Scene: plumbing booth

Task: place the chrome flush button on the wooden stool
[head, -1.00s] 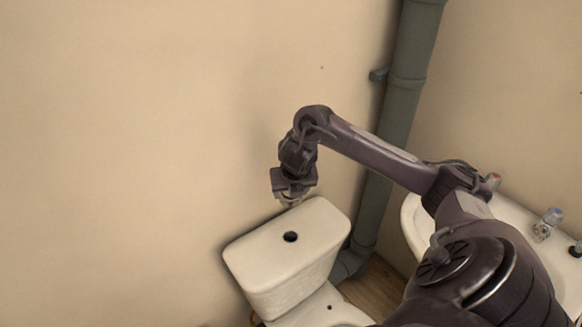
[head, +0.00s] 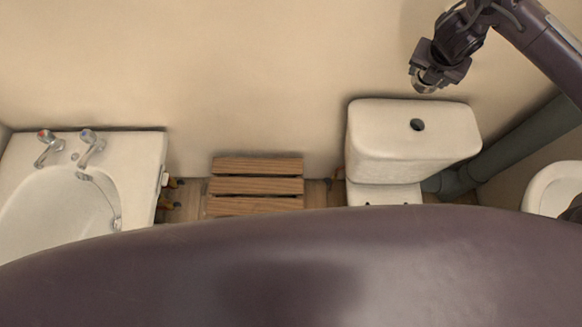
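The wooden stool (head: 255,186) with a slatted top stands on the floor against the wall, left of the toilet. My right gripper (head: 427,80) is at the upper right, above the toilet cistern (head: 385,150) and well right of the stool. It appears shut on a small shiny chrome piece, the flush button (head: 424,86), partly hidden by the fingers. The cistern lid has a dark empty round hole (head: 417,125). My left gripper is out of view.
A white bathtub or basin (head: 60,205) with two taps (head: 88,145) is at the left. A grey pipe (head: 515,145) and a white washbasin (head: 552,186) are at the right. A large part of my own body covers the bottom.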

